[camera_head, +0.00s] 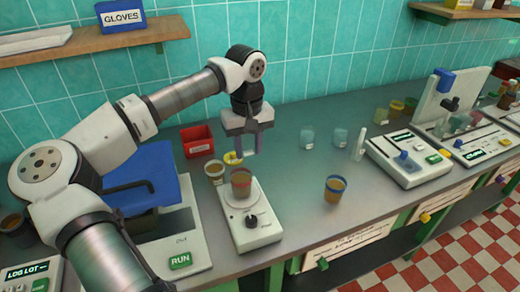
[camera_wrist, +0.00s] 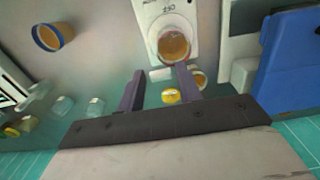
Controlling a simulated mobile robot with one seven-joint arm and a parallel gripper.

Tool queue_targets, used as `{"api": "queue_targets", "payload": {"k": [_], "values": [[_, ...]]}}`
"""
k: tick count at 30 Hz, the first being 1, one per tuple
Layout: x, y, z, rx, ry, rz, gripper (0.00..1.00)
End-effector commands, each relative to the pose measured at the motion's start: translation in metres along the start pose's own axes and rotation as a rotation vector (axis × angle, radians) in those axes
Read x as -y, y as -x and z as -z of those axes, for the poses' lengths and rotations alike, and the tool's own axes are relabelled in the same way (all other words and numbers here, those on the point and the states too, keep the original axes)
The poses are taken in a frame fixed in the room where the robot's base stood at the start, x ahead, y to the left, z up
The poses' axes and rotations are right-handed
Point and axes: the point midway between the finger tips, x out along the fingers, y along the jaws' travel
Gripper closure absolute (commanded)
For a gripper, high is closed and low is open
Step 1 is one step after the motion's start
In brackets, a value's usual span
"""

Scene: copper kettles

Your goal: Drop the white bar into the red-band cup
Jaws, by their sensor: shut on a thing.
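My gripper (camera_head: 248,152) is shut on the white bar (camera_wrist: 160,74), which shows between the two fingertips in the wrist view; in the head view I cannot make the bar out clearly. The red-band cup (camera_head: 241,184) stands upright on a white plate device and holds brown liquid. It also shows in the wrist view (camera_wrist: 173,46), just beyond the bar. In the head view my gripper is above the cup, and the bar is apart from it.
A blue-band cup (camera_head: 335,189) stands to the right, and a pale-rimmed cup (camera_head: 215,173) is close on the left. A yellow round thing (camera_head: 232,158) and a red bin (camera_head: 197,142) are behind. A blue-lidded machine (camera_head: 145,180) stands left.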

Motion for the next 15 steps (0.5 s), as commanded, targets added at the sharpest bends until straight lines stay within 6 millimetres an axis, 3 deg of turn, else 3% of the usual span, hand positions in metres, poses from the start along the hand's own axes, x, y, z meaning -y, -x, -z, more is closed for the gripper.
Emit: {"api": "queue_targets", "payload": {"k": [8,15], "values": [[0.006,-0.002,0.006,-0.001,0.009,0.000,0.86],[0.005,-0.025,0.005,-0.001,0.008,0.000,0.86]]}}
